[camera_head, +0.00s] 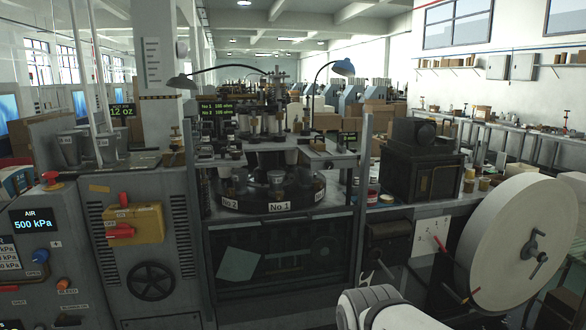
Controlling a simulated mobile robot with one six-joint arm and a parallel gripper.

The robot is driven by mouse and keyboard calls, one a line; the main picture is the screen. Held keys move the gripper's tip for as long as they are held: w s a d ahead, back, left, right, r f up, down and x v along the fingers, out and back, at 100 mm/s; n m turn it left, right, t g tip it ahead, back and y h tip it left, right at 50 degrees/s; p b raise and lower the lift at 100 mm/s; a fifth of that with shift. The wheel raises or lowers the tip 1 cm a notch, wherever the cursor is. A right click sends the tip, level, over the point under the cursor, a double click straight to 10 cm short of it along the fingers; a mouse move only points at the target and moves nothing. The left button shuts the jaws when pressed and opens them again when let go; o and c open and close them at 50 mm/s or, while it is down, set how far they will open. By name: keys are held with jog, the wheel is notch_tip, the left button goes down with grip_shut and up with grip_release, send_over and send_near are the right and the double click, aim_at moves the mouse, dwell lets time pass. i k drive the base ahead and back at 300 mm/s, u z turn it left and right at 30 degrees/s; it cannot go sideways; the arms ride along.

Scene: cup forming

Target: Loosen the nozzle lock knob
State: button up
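The cup forming machine stands in the middle, with a dark round turntable (245,207) that bears labels "No 1" and "No 2". I cannot tell which small part is the nozzle lock knob. A small brass-coloured knob (175,131) stands at the left end of the machine top, but its label is not readable. A white rounded link of my arm shows at the bottom, right of centre. My gripper is not in view.
A large white paper roll (515,240) stands at right. A dark boxy unit (418,165) sits on the bench. Two desk lamps (343,68) arch above the machine.

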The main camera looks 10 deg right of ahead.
aim_at(328, 165)
jog(key=i, duration=1)
jog(key=u, duration=0.05)
